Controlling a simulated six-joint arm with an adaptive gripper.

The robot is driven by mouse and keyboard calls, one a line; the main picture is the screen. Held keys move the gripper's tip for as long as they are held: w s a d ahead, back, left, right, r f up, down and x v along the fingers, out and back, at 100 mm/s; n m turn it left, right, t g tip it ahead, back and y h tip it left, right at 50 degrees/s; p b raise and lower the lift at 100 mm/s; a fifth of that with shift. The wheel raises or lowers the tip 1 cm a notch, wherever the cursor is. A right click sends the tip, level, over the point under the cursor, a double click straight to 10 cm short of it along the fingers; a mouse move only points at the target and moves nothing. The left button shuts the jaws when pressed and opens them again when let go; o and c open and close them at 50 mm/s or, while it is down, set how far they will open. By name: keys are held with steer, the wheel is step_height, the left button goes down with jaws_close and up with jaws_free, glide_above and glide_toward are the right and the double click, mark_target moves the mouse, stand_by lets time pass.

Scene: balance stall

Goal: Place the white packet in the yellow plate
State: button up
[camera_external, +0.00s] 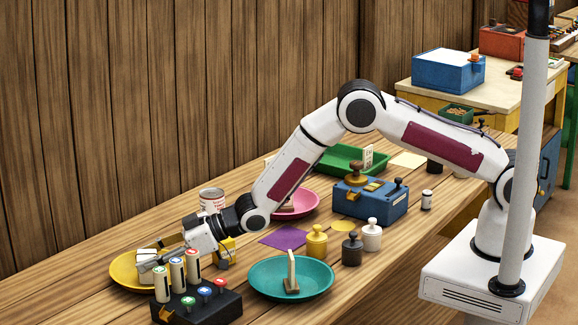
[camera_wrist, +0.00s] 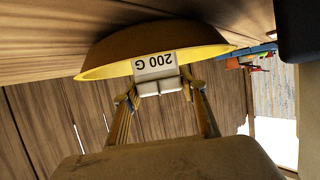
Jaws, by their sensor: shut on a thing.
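The white packet (camera_wrist: 156,68), marked "200 G", is between the fingertips of my gripper (camera_wrist: 160,92) in the wrist view. The gripper is shut on it. In the external view, the packet (camera_external: 147,261) shows as a pale block at my gripper (camera_external: 160,256), over the yellow plate (camera_external: 122,272) at the table's left end. In the wrist view, the plate's yellow rim (camera_wrist: 100,73) lies behind the packet. I cannot tell whether the packet touches the plate. White bottles partly hide the gripper and plate in the external view.
A black rack (camera_external: 222,305) with several white bottles and coloured knobs stands close in front of the yellow plate. A teal plate (camera_external: 262,285) is to its right. A tin can (camera_external: 212,200) stands behind my wrist. Weights and a blue box (camera_external: 372,203) are farther right.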

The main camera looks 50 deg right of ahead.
steer(key=o, duration=1.2)
steer(key=shift+o, duration=0.2)
steer(key=shift+r, duration=0.2)
steer(key=v, duration=1.2)
steer(key=shift+f, duration=0.15)
